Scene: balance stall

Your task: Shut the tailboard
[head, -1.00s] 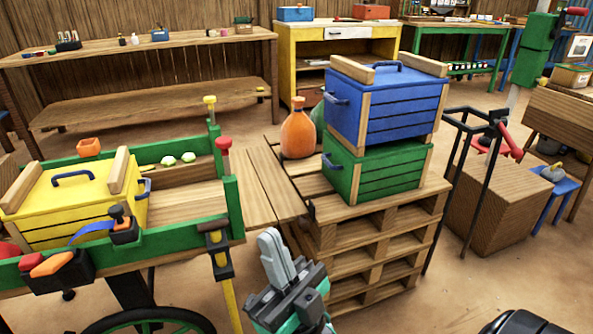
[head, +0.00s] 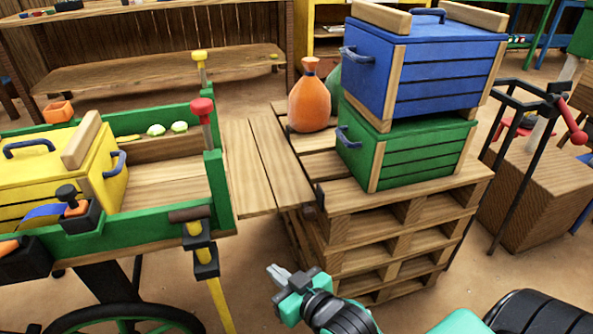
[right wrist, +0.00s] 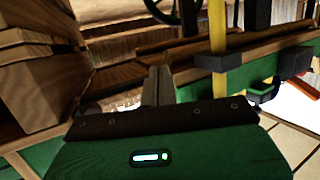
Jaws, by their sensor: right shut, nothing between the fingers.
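The tailboard (head: 265,165) is a plank board at the open right end of the green-sided cart (head: 215,185). It lies flat, lowered, reaching across to the pallet stack (head: 400,210). My right gripper (head: 276,271) is shut and empty, below and in front of the tailboard, apart from it, pointing left towards the cart. Its fingers also show in the right wrist view (right wrist: 157,85), with the cart's yellow prop (right wrist: 217,35) beyond. My left gripper is out of view.
A green crate (head: 420,155) with a blue crate (head: 440,75) on top stands on the pallets, beside an orange sack (head: 310,100). A yellow crate (head: 105,185) sits in the cart. Open floor lies below the tailboard.

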